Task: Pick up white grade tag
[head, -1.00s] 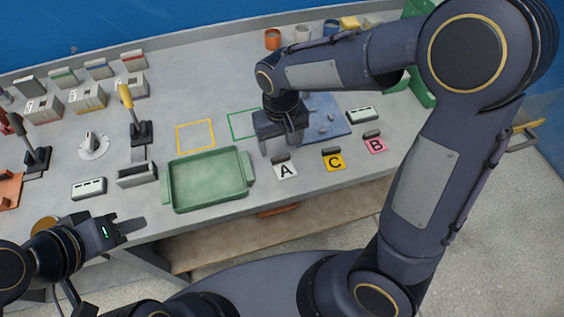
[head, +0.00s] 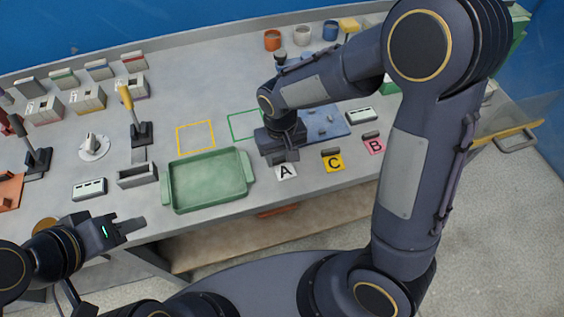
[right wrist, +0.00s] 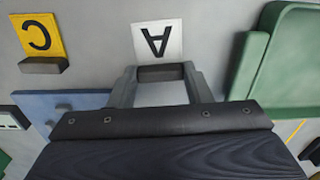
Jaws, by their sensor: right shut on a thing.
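The white grade tag with a black letter A (head: 287,172) lies at the front of the bench, right of the green tray. It also shows in the right wrist view (right wrist: 157,40), with its dark grip block between my fingers. My right gripper (head: 284,156) is down at the tag and shut on that block; the wrist view shows a finger at each end of it (right wrist: 161,73). The tag looks flat on the bench; I cannot tell any lift. My left gripper (head: 131,226) hangs in front of the bench's edge, away from the tag; its finger gap is unclear.
The green tray (head: 208,205) stands left of the tag. A yellow C tag (head: 333,163) and a pink B tag (head: 374,146) lie to its right. A blue board (head: 325,124) is behind. Yellow (head: 195,122) and green outlines mark bare bench.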

